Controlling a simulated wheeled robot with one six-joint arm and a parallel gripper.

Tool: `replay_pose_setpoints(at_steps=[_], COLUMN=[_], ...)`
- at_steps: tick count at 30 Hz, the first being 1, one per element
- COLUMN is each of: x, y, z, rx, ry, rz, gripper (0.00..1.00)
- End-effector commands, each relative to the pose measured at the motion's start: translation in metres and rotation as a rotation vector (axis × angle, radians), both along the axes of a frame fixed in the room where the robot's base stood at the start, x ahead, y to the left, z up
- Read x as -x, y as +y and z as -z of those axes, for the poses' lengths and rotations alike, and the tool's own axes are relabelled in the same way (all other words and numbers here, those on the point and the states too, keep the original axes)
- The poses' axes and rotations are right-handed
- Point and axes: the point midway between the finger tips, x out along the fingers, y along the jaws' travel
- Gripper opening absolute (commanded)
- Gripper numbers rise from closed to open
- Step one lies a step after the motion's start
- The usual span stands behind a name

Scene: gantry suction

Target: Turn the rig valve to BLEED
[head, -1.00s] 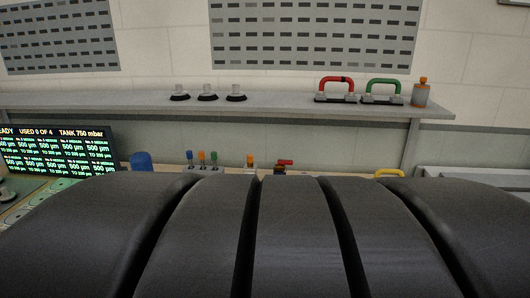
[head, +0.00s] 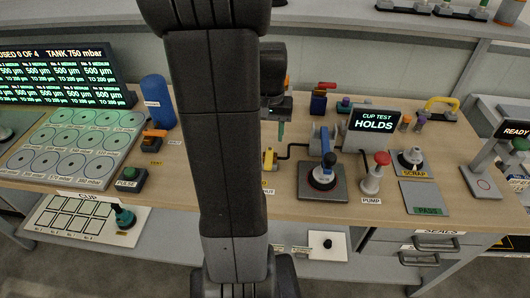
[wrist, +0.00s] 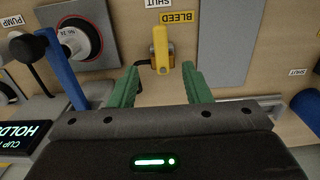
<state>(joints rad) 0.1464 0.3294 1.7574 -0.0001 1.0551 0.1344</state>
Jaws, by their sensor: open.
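The rig valve is a small yellow lever (wrist: 161,45) on the wooden bench. In the wrist view it stretches toward the upside-down SHUT label (wrist: 165,3). The BLEED label (wrist: 178,17) lies beside the lever's top end. In the head view the yellow valve (head: 268,158) is partly behind my arm. My gripper (wrist: 160,76) is open and empty, its green fingers on either side of the lever's lower end in the picture. Contact cannot be told. In the head view one green finger of my gripper (head: 281,131) shows above and behind the valve.
A blue cylinder (head: 158,101) and a disc tray (head: 73,145) are at left. A dark pipe joins the valve.

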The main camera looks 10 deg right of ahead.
Motion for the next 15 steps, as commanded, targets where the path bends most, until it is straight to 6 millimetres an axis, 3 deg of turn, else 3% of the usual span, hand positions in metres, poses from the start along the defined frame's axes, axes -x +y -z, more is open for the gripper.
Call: replay_pose_setpoints(at_steps=[6,15], x=[0.001,0.000], y=[0.000,0.000], z=[0.050,0.090], rx=[-0.001,-0.001], ry=[0.007,0.002], rz=[-0.001,-0.001], gripper=[0.44,0.44])
